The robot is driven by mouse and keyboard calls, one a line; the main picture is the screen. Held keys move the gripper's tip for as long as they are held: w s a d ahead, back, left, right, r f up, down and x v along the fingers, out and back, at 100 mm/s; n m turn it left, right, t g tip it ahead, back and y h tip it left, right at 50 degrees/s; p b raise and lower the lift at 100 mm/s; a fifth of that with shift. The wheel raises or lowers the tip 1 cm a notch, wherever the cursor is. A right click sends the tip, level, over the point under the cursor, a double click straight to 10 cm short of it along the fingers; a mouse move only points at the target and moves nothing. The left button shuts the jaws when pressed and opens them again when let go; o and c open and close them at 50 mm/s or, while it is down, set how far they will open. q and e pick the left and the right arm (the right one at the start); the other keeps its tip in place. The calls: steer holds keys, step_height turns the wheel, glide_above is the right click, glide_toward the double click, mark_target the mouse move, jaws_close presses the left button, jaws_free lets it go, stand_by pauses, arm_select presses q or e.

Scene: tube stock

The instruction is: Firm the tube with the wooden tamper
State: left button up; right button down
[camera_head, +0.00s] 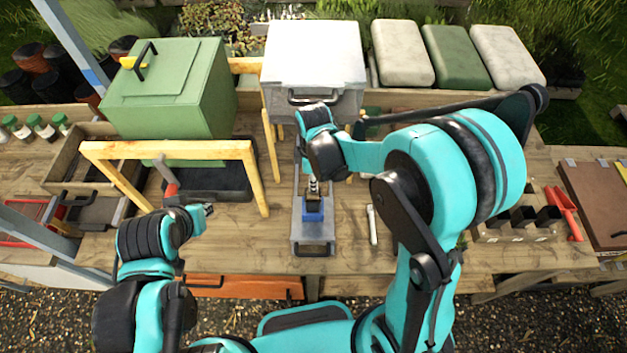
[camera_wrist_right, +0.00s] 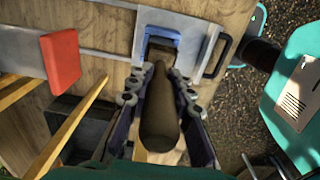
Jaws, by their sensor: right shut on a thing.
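My right gripper (camera_head: 313,184) is shut on the wooden tamper, a dark brown rounded piece that shows in the right wrist view (camera_wrist_right: 160,115) between the fingers. Its narrow end points toward a blue U-shaped holder (camera_wrist_right: 160,38), also in the head view (camera_head: 312,211), on a grey metal tray (camera_head: 313,238). I cannot tell whether the tamper touches anything there. No separate tube is clear at the holder; the gripper and tamper may hide it. My left gripper (camera_head: 207,210) is over the bench at left, its fingers too small to read.
A white rod (camera_head: 373,225) lies right of the tray. Green (camera_head: 175,90) and white (camera_head: 315,55) boxes stand behind.

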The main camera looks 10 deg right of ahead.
steer(key=shift+f, duration=0.15)
steer(key=shift+f+b, duration=0.8)
steer(key=shift+b, duration=0.1)
steer(key=shift+f+b, duration=0.6)
steer(key=shift+b, duration=0.3)
stand_by(1.8)
stand_by(0.6)
steer(key=shift+r+p, duration=3.95)
steer(key=shift+r, duration=1.6)
